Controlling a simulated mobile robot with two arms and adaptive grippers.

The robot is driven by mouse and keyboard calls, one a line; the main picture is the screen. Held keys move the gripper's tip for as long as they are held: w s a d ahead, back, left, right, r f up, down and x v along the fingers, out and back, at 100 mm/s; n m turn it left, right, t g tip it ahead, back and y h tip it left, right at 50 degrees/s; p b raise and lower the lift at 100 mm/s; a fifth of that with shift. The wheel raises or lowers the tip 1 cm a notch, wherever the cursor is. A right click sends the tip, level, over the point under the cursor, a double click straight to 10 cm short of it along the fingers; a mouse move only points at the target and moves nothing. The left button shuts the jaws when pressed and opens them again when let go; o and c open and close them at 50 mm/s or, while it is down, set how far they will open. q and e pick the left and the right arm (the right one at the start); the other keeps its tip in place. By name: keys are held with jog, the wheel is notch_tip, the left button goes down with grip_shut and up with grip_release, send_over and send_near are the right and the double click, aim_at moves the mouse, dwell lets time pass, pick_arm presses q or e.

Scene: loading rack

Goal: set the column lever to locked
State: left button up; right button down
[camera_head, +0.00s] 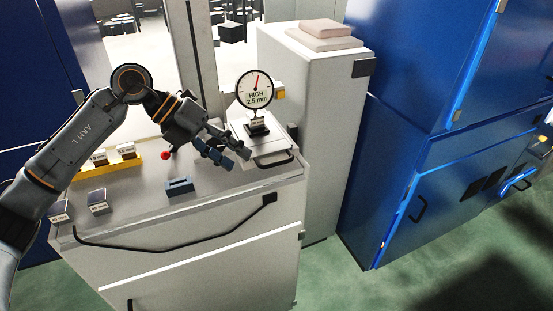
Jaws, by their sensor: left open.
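A small lever with a red ball knob (165,156) sticks out on the left of the pale upright column (192,50), low down near the bench top. Which setting it stands at cannot be told. My left gripper (237,157) is open and empty. It is above the bench, to the right of the red knob and apart from it, with its fingers pointing right and down towards the measuring plate. My left wrist hides the lower part of the column. My right gripper is not in view.
A dial reading HIGH 2.5 mm (255,89) stands over a dark block on the measuring plate (272,157). A yellow tray (108,168) holds labelled blocks. A blue block (180,186) and two labelled blocks (98,202) sit on the bench (140,215). Blue cabinets (440,180) stand right.

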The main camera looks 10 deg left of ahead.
pick_arm(q)
jog(key=s+d+r+h, duration=0.1)
jog(key=d+h, duration=0.3)
jog(key=d, duration=0.5)
jog(key=shift+s+r+h, duration=0.4)
jog(key=shift+r, duration=0.1)
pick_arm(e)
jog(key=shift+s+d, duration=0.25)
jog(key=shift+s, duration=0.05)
pick_arm(q)
jog(key=shift+d, duration=0.1)
